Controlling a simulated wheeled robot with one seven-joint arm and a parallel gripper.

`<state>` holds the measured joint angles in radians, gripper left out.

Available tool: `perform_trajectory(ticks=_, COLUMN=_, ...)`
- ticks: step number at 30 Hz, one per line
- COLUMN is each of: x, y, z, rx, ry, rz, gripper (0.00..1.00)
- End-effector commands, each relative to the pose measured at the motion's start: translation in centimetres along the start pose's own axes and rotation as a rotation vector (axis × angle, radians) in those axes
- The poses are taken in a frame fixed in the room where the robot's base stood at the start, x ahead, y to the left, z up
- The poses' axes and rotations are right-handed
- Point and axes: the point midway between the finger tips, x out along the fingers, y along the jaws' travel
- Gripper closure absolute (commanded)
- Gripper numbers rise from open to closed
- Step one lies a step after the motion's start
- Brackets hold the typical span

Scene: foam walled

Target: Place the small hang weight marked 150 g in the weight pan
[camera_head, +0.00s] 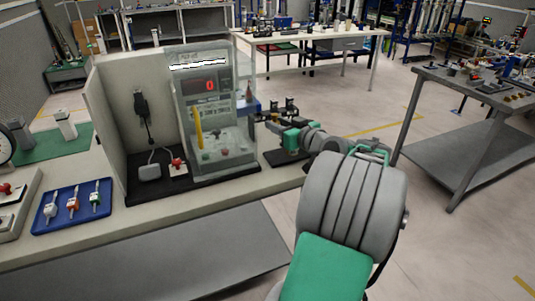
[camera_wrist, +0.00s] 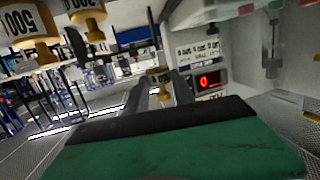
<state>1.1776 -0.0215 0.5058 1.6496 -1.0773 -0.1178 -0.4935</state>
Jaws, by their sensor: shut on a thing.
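In the wrist view my gripper (camera_wrist: 162,80) is shut on a small brass-coloured hang weight (camera_wrist: 159,77) with a thin upright stem. Its marking cannot be read here. In the head view my arm reaches to the right side of the bench device, and the fingertips are too small to make out. The device's display (camera_head: 205,85) reads a red 0; it also shows in the wrist view (camera_wrist: 207,80), just right of the held weight. I cannot pick out the weight pan with certainty in either view.
The device has a clear guard (camera_head: 240,150) and a beige side panel (camera_head: 112,110). A blue tray (camera_head: 72,205) with several small items lies left. A grey table (camera_head: 480,95) stands right.

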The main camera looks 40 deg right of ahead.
Motion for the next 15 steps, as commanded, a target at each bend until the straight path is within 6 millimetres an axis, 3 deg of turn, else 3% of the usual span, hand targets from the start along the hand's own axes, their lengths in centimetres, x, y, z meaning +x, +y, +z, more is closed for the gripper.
perform_trajectory(ticks=11, x=0.1, y=-0.5, z=0.7, rx=-0.003, ry=0.003, rz=-0.004, gripper=1.00)
perform_trajectory(ticks=15, x=0.4, y=-0.5, z=3.0, rx=0.002, ry=0.000, rz=-0.004, gripper=1.00)
